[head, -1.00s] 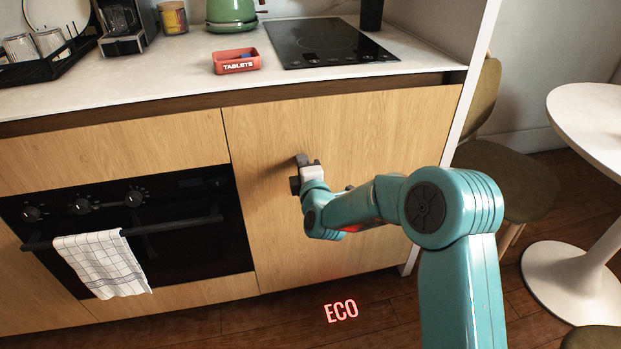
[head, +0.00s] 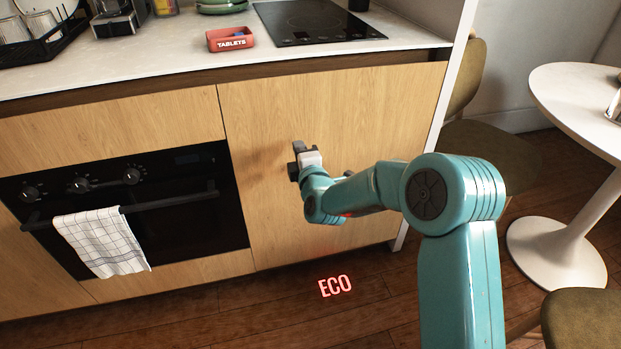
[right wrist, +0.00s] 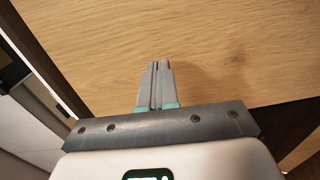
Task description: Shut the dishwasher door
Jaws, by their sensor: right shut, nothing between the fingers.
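The dishwasher door (head: 370,115) is the plain wood panel right of the oven in the head view. It stands upright and looks about flush with the fronts beside it. A red "ECO" (head: 335,286) glows on the floor below it. My right gripper (head: 298,148) is shut and empty in front of the door's upper left part. In the right wrist view its closed fingertips (right wrist: 158,64) point at the wood face (right wrist: 230,55); I cannot tell whether they touch it. My left gripper is not in view.
A black oven (head: 190,225) with a checked towel (head: 100,243) on its handle is to the left. The counter (head: 130,62) above holds a red tablets box (head: 229,39) and a hob (head: 315,24). A white table (head: 585,90) and chairs stand at right.

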